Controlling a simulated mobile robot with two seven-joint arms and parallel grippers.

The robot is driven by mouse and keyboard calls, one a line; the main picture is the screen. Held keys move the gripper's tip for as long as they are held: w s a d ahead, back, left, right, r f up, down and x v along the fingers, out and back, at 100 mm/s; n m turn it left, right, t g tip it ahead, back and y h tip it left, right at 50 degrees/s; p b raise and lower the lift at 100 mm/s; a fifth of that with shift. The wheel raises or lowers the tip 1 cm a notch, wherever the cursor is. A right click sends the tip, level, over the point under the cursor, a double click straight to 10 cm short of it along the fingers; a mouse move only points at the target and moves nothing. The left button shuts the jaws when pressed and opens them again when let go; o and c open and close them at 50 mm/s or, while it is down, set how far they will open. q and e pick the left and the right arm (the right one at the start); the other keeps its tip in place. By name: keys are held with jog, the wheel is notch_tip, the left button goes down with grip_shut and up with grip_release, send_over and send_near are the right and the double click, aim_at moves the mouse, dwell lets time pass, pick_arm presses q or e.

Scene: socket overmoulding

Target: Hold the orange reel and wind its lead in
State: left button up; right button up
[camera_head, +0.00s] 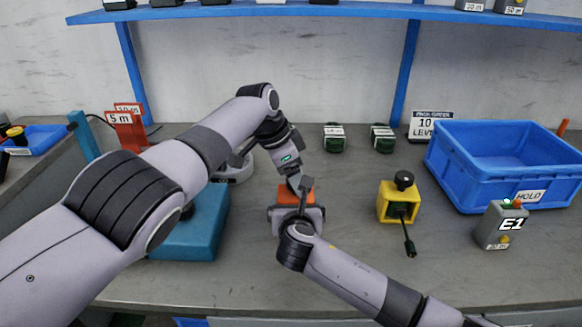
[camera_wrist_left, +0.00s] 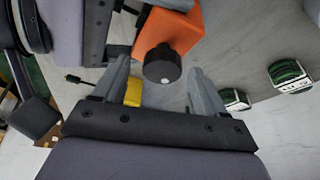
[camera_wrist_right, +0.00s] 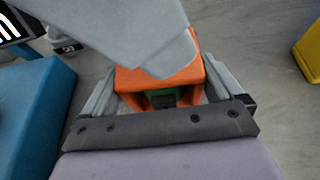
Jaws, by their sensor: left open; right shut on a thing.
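The orange reel (camera_head: 296,193) stands on the grey bench in the middle of the head view. My right gripper (camera_wrist_right: 165,98) is shut on its orange body, a finger on each side; a green part shows inside the frame. My left gripper (camera_wrist_left: 155,82) is open above the reel. In the left wrist view the reel's black round knob (camera_wrist_left: 162,64) lies between and just beyond the fingertips, with the orange body (camera_wrist_left: 172,28) behind it. I cannot tell whether the fingers touch the knob. The reel's lead is not clearly visible.
A yellow reel (camera_head: 398,203) with a black knob and hanging lead stands to the right. Two green coils (camera_head: 334,138) lie behind. A blue bin (camera_head: 500,165) and grey E1 box (camera_head: 499,226) are at the right. A teal block (camera_head: 200,225) stands left, under my left arm.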

pick_arm(q)
jog(key=shift+r, duration=0.15)
jog(key=v, duration=1.1)
jog(key=shift+s+a+r, duration=0.15)
jog(key=shift+r, duration=0.2)
jog(key=s+d+n+t+y, duration=0.3)
jog(key=d+n+y, duration=0.1)
jog(key=n, duration=1.1)
jog(key=x, duration=1.2)
jog(key=shift+s+d+f, duration=0.1)
jog(key=shift+d+f, duration=0.15)
jog(key=shift+d, duration=0.05)
jog(key=c, duration=1.1)
